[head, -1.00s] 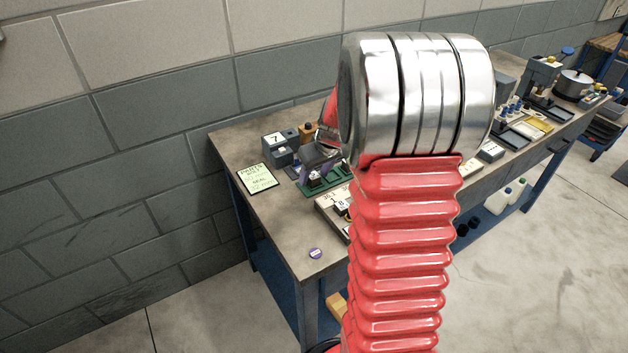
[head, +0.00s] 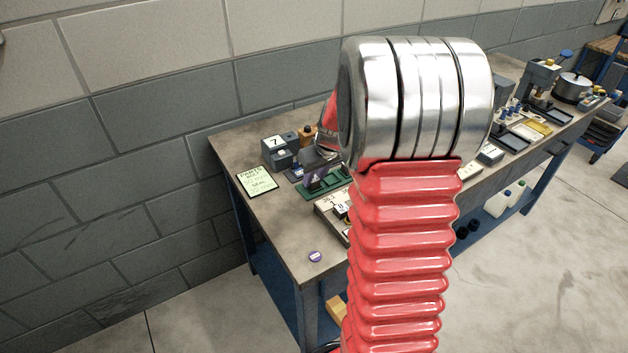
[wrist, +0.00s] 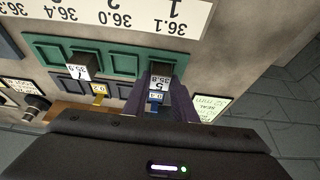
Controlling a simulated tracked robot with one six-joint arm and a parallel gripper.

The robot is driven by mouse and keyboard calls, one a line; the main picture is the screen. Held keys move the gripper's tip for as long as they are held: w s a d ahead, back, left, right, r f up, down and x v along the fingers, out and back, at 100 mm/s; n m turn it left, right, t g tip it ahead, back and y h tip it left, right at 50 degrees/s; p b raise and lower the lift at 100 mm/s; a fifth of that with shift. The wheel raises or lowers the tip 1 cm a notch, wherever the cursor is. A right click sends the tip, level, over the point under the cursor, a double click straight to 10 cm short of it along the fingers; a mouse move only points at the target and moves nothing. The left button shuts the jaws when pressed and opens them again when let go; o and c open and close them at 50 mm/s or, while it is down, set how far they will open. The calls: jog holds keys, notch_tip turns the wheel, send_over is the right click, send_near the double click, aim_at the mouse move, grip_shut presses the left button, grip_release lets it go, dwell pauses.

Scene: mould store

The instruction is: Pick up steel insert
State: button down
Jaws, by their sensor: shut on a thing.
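A steel insert (wrist: 159,80) with a pale label, reading upside down "35.8" and "5", sits between my purple fingers in the wrist view. My gripper (wrist: 160,92) is shut on it; it also shows small in the head view (head: 318,174), partly behind my red arm. The insert is over the right end of a green tray (wrist: 112,64) with several pockets; I cannot tell if it is clear of its pocket. Another labelled insert (wrist: 78,66), marked "7", stands in the tray to the left. In the head view the held insert is too small to make out.
A white strip with numbers (wrist: 110,15) lies beyond the tray in the wrist view. A parts card (head: 257,181) lies at the bench's left edge. The bench front corner holds a purple-topped disc (head: 315,256).

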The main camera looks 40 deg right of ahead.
aim_at(314, 180)
notch_tip(314, 180, up, 10)
dwell(0.6)
dwell(0.4)
